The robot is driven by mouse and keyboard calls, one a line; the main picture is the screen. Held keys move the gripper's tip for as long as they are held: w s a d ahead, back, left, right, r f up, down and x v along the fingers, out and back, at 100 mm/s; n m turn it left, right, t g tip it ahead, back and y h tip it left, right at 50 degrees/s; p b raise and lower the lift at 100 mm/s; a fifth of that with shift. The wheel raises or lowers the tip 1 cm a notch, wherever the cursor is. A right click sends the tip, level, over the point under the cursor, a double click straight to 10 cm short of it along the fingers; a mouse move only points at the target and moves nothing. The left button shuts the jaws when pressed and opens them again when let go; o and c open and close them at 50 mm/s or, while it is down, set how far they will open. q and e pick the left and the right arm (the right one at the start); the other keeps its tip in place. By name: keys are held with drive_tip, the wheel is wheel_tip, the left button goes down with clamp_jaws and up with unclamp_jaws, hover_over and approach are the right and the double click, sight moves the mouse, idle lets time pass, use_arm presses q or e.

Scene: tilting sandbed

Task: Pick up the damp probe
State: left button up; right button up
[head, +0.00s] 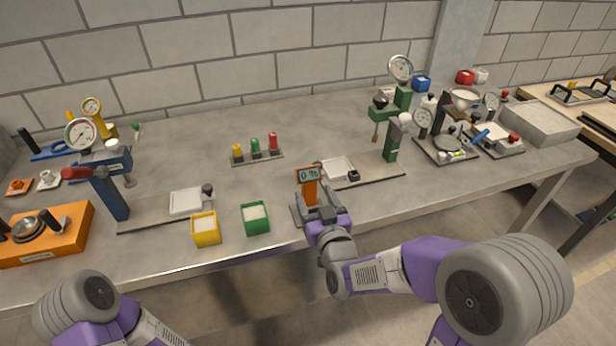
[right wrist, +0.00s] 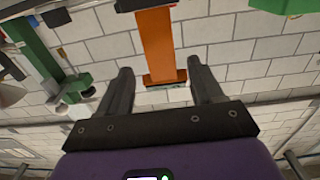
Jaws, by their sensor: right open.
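The damp probe (head: 310,190) is an orange upright piece with a dark display reading "0 %". It stands on a small grey base near the table's front edge, right of the green box. My right gripper (head: 322,204) is just in front of it, partly hiding its lower part. In the right wrist view the orange body of the probe (right wrist: 158,42) appears between the two open fingers of my right gripper (right wrist: 160,72). Clear gaps show on both sides there. I cannot tell how deep it lies between them. My left gripper is out of view.
A green box (head: 256,226) and a yellow box (head: 206,238) stand left of the probe at the front edge. A green press stand (head: 391,143) and a white tray (head: 338,168) are behind right. A rack (head: 257,157) with coloured pieces is behind left.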

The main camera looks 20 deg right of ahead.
sight(306, 182)
drive_tip(key=shift+w+p, duration=0.55)
drive_tip(key=shift+p, duration=1.3)
drive_tip(key=shift+w+f+p, duration=0.1)
drive_tip(key=shift+f+p, duration=0.1)
drive_tip(key=shift+p, duration=0.35)
drive_tip(key=shift+w+a, duration=0.2)
drive_tip(key=shift+w, duration=2.45)
drive_tip(key=shift+c, duration=0.3)
drive_tip(key=c, duration=0.8)
wheel_tip(306, 182, up, 10)
drive_tip(key=p, duration=0.3)
drive_tip(key=shift+f, duration=0.25)
wheel_tip(306, 182, up, 6)
drive_tip(key=p, duration=0.4)
drive_tip(key=shift+r, duration=0.25)
